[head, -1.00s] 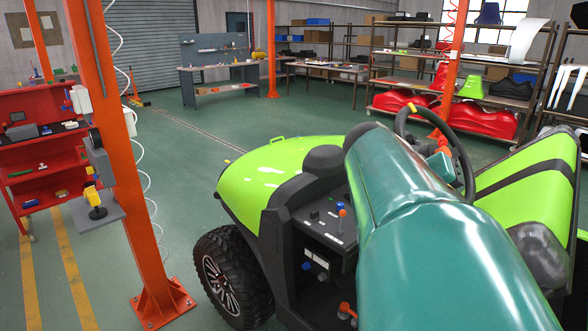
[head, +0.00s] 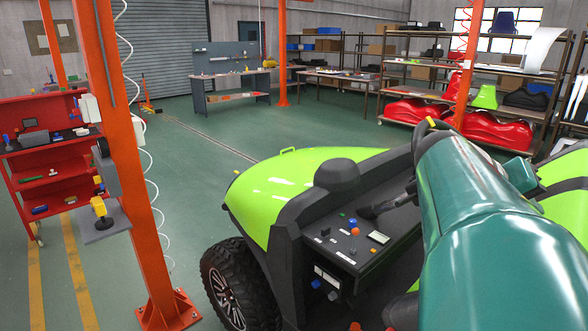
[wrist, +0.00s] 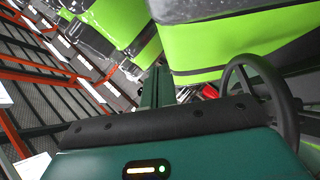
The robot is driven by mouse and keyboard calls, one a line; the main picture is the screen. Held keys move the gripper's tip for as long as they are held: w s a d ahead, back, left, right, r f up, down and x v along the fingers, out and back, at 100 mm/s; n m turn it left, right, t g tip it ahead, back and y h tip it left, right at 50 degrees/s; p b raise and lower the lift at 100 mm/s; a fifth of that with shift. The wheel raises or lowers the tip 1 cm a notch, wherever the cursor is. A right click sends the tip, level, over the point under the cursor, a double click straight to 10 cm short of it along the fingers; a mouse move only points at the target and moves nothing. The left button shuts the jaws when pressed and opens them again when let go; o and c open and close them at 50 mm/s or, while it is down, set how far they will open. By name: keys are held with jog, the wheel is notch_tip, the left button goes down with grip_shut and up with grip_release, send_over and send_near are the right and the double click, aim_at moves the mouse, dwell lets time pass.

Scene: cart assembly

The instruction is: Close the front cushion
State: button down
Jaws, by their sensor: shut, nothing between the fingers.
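A bright green seat cushion with a dark stripe (head: 565,165) shows at the right edge of the head view, partly hidden behind my teal arm. In the wrist view, a large green cushion face with a grey band (wrist: 245,45) fills the upper right. I cannot tell whether it is the front cushion or how far it is tilted. My gripper (wrist: 158,85) shows as narrow teal fingers, close together and empty, beyond the dark padded edge of my wrist. The fingers point toward the cushions; contact is not clear. In the head view my arm hides the fingers.
The steering wheel (wrist: 262,95) is close on the right of the wrist view. The green cart hood (head: 290,190) and dark control panel (head: 345,240) lie left of my arm. An orange post (head: 132,170) stands at left. Open floor (head: 200,150) lies beyond the cart.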

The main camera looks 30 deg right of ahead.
jog(key=s+d+f, duration=0.4)
jog(key=d, duration=0.1)
jog(key=shift+s+f, duration=0.3)
jog(key=shift+f, duration=0.05)
jog(key=shift+s+d+f, duration=0.15)
jog(key=shift+d+f, duration=0.05)
jog(key=shift+f, duration=0.1)
jog(key=shift+s+d, duration=0.1)
jog(key=shift+s, duration=0.05)
